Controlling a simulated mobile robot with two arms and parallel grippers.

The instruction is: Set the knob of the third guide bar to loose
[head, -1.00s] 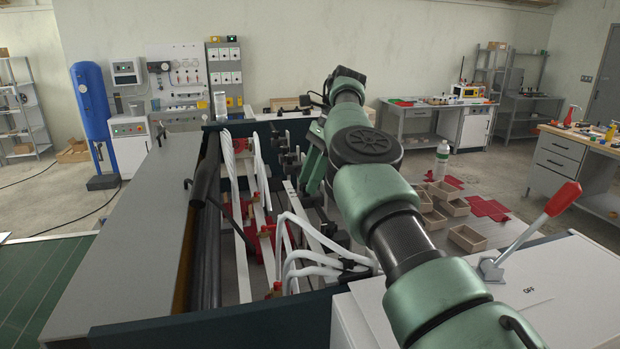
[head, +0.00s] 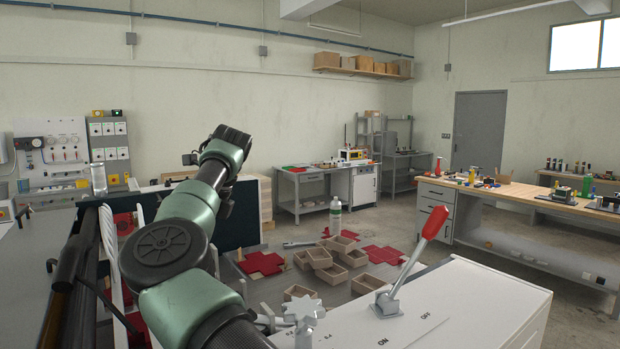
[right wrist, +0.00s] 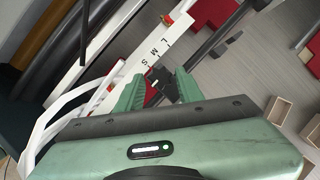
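My right gripper (right wrist: 156,88) shows in the right wrist view, its two green fingers apart. A small dark part (right wrist: 155,76) lies beyond and between the fingertips; I cannot tell whether it is a guide bar's knob or whether the fingers touch it. A white bar (right wrist: 166,42) marked L, M, S runs diagonally just past the fingers. I cannot tell which guide bar it is. No guide bar knob setting is readable. My left gripper is not in view.
A white cabinet (head: 470,305) carries a red-handled lever (head: 415,250) and a pale star-shaped knob (head: 304,311). Cardboard trays (head: 320,258) and red blanks (head: 262,263) lie on the grey surface beyond, near a white bottle (head: 336,216).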

